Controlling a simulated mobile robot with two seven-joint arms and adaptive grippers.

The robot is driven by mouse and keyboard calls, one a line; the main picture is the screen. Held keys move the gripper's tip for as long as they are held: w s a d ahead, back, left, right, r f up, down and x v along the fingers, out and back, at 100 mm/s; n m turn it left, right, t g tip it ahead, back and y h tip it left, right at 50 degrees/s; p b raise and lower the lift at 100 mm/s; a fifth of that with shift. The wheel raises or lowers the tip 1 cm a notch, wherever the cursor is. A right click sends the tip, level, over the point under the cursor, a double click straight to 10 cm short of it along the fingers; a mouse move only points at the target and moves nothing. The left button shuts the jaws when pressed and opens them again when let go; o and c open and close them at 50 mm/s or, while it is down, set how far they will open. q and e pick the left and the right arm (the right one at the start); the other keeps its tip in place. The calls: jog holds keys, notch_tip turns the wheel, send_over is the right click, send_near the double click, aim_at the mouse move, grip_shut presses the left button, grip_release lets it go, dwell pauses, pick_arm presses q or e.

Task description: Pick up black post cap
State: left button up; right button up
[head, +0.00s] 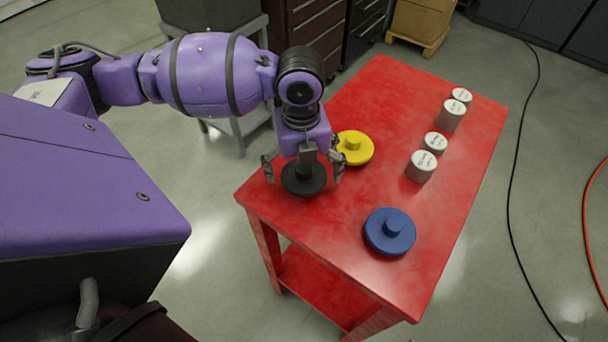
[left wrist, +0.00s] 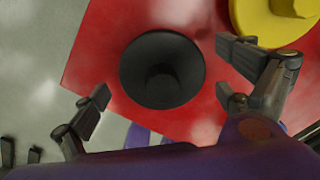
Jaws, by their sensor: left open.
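The black post cap (head: 304,180) is a round disc with a raised knob, lying near the left corner of the red table (head: 340,230). In the left wrist view the black cap (left wrist: 162,70) shows between and just beyond the fingers. My left gripper (head: 303,170) is open above the cap, with a finger on either side of it. The fingers do not appear to touch it. The left wrist view also shows the open left gripper (left wrist: 165,100), with nothing held. My right gripper is not in view.
A yellow cap (head: 355,147) lies close behind the black one, right of my gripper. A blue cap (head: 390,231) lies toward the front. Several grey-white cylinders, including a tall one (head: 421,166), stand along the right side. The table's middle is clear.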

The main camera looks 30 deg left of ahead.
pick_arm(q)
jog(key=c, duration=1.4)
jog(key=shift+r, duration=0.1)
